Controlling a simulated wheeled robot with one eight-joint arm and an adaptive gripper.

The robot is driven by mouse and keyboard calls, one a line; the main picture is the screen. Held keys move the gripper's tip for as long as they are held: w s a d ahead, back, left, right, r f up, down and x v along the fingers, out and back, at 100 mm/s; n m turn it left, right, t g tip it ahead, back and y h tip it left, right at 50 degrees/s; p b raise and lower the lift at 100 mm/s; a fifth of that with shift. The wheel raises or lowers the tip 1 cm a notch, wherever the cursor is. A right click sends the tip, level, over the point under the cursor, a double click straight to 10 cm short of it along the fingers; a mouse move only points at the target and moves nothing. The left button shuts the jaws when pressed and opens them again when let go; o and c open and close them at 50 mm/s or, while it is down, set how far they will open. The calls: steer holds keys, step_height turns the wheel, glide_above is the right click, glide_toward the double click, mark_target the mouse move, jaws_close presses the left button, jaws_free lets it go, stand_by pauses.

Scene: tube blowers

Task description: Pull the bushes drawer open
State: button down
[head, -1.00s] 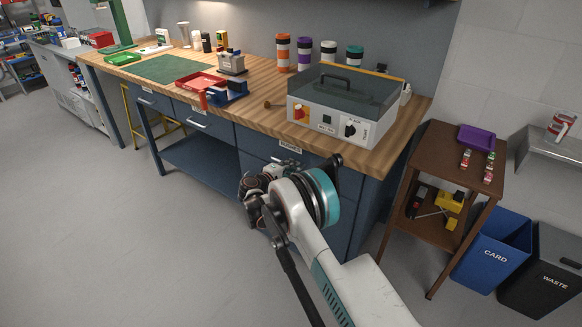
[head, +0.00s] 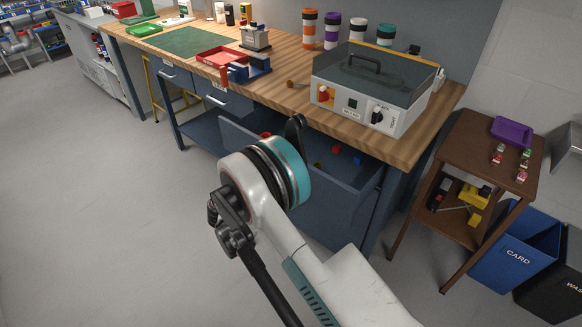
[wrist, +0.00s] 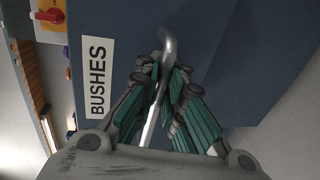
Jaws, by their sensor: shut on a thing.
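The bushes drawer (head: 318,205) is pulled out from the blue bench, with small coloured items visible inside it. In the wrist view its blue front (wrist: 235,50) carries a white label reading BUSHES (wrist: 97,78). My gripper (wrist: 163,75) is shut on the silver bar handle (wrist: 167,42) of this drawer, with a finger on either side of the bar. In the head view my arm hides the gripper and the handle.
A grey machine (head: 372,88) stands on the wooden bench top above the drawer. A brown side table (head: 468,140) and a blue CARD bin (head: 515,250) stand to the right. The floor (head: 110,210) at left is clear.

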steer(key=f+v, duration=0.1)
steer(key=v, duration=0.6)
steer(key=shift+f, duration=0.2)
steer(key=shift+s+a, duration=0.1)
steer(key=shift+a, duration=0.05)
steer(key=c, duration=2)
jaws_free()
steer(key=v, duration=1.2)
